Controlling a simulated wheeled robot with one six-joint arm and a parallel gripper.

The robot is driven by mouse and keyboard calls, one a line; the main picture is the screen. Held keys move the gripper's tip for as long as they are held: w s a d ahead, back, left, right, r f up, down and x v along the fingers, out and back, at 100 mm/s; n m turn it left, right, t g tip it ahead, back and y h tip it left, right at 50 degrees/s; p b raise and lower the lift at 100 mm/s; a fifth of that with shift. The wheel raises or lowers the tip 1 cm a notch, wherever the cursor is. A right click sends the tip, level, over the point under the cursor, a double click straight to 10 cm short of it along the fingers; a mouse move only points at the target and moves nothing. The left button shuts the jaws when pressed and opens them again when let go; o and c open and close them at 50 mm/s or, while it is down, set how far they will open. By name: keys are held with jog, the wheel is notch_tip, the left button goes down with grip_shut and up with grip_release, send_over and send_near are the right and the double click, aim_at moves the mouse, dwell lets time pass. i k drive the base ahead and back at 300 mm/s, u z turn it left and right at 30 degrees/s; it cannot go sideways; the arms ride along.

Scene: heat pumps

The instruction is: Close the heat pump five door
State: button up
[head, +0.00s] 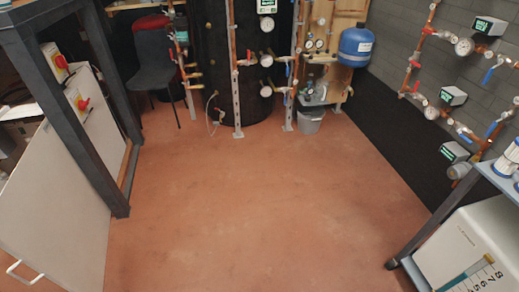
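A large pale grey panel (60,205) stands at the left, beside a dark post frame. A white bar handle (24,271) is on its lower left, at the picture's bottom edge. No number shows on this panel, so I cannot tell whether it is the heat pump five door, or whether it is open or shut. A white appliance (450,245) with dark figures on its front stands at the lower right, partly cut off by the picture edge. My gripper is not in view.
The reddish floor (240,205) is clear through the middle. A dark frame (75,115) stands at left. A dark chair (155,65), a black tank (213,60) and a grey bucket (310,121) stand at the back. Copper pipes with gauges line the right wall.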

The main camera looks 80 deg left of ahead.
aim_at(54, 221)
jog(key=u, duration=4.35)
jog(key=k, duration=0.35)
jog(key=z, duration=1)
jog(key=i, duration=1.4)
jog(key=u, duration=1)
jog(key=i, duration=0.4)
jog(key=u, duration=0.6)
